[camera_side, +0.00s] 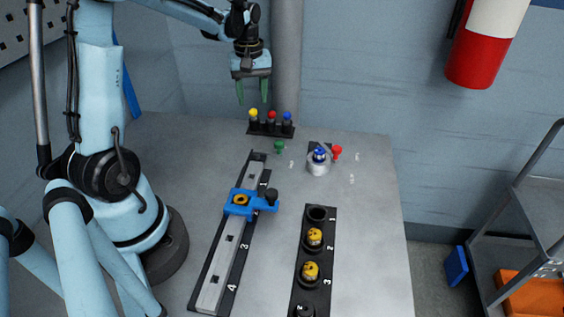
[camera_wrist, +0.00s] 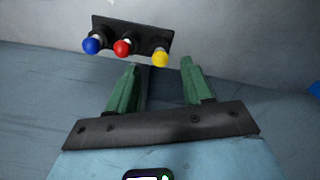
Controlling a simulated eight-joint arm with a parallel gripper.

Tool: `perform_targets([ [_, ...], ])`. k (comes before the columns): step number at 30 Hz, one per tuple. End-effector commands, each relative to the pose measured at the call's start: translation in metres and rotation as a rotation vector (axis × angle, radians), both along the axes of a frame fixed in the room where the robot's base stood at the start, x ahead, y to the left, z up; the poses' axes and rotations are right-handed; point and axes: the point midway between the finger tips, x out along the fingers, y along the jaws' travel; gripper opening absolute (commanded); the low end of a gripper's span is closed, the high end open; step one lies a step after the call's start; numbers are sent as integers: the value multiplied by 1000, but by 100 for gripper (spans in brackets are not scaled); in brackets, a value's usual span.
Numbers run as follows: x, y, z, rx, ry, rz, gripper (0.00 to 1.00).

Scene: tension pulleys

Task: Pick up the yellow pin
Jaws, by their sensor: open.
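The yellow pin (camera_side: 253,113) stands at the left end of a black holder (camera_side: 257,130) at the back of the table, beside a red pin (camera_side: 271,116) and a blue pin (camera_side: 287,117). In the wrist view the yellow pin (camera_wrist: 160,58) is at the right end of the row, past the fingertips. My gripper (camera_side: 253,95) is above the holder, its two green fingers apart and pointing down. Nothing is between the fingers. In the wrist view the gripper (camera_wrist: 160,75) is also open, and the yellow pin appears between the lines of the fingers, apart from both.
A rail with a blue slider (camera_side: 240,203) and a black numbered rack (camera_side: 327,225) with yellow pulleys lie nearer.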

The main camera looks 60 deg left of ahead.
Motion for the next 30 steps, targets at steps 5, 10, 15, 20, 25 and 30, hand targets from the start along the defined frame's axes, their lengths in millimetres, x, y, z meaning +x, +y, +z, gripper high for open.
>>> perform_targets([
  [5, 1, 2, -23, 0, 0, 0, 50],
  [10, 1, 2, -43, 0, 0, 0, 50],
  [15, 1, 2, -49, 0, 0, 0, 50],
  [20, 1, 2, -49, 0, 0, 0, 50],
  [25, 1, 2, -48, 0, 0, 0, 24],
  [30, 1, 2, -48, 0, 0, 0, 0],
])
